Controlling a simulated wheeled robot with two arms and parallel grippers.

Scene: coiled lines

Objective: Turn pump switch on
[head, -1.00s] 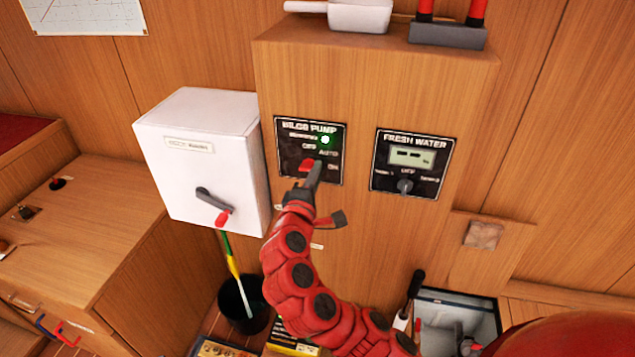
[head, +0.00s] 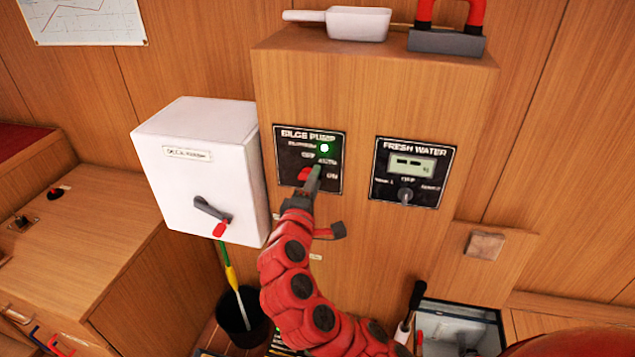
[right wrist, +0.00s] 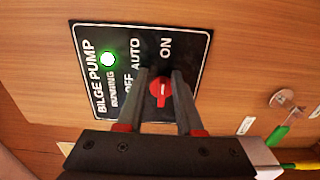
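The bilge pump panel (head: 284,172) is black with white lettering, on the wooden cabinet front. Its green running lamp (head: 324,147) is lit; it also shows in the right wrist view (right wrist: 107,59). The red pump switch (head: 303,174) is a knob whose white mark points toward ON in the right wrist view (right wrist: 160,92). My right gripper (head: 318,169) is at the panel. In the right wrist view its two fingers (right wrist: 162,75) lie on either side of the knob, with a gap between them; whether they press on it is unclear. My left gripper is not in view.
A fresh water panel (head: 442,152) is to the right. A white box (head: 190,180) with a red-tipped lever (head: 213,212) stands out on the left. A scoop (head: 345,24) lies on the cabinet top. A black bucket (head: 240,322) is below.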

